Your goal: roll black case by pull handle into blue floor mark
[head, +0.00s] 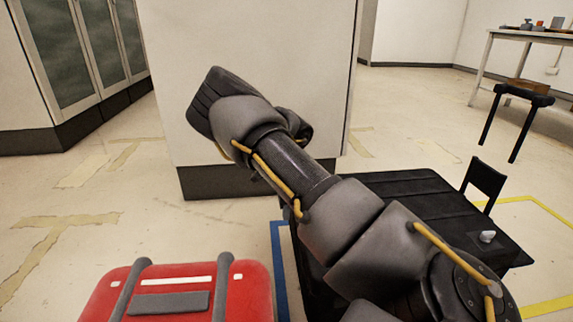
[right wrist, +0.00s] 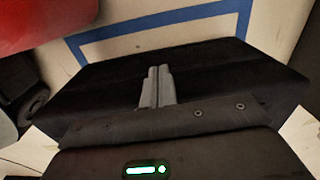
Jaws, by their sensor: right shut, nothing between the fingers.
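The black case (head: 420,200) stands on the floor behind my right arm, its dark top also filling the middle of the right wrist view (right wrist: 90,88). A black upright piece (head: 486,180) at its far right edge looks like the pull handle. The blue floor mark (head: 278,250) shows along the case's left side; in the right wrist view its line (right wrist: 150,35) runs beyond the case with a corner at each end. The rest of the mark is hidden. My right gripper (head: 487,237) is shut and empty, its grey fingers (right wrist: 157,88) over the black case. My left gripper is not seen.
A red case (head: 250,290) stands left of the blue line. A pale block with a dark base (head: 240,182) stands beyond. A yellow floor line (head: 530,203) lies right. A stool (head: 525,95) and table (head: 500,35) stand far right. Floor at left is clear.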

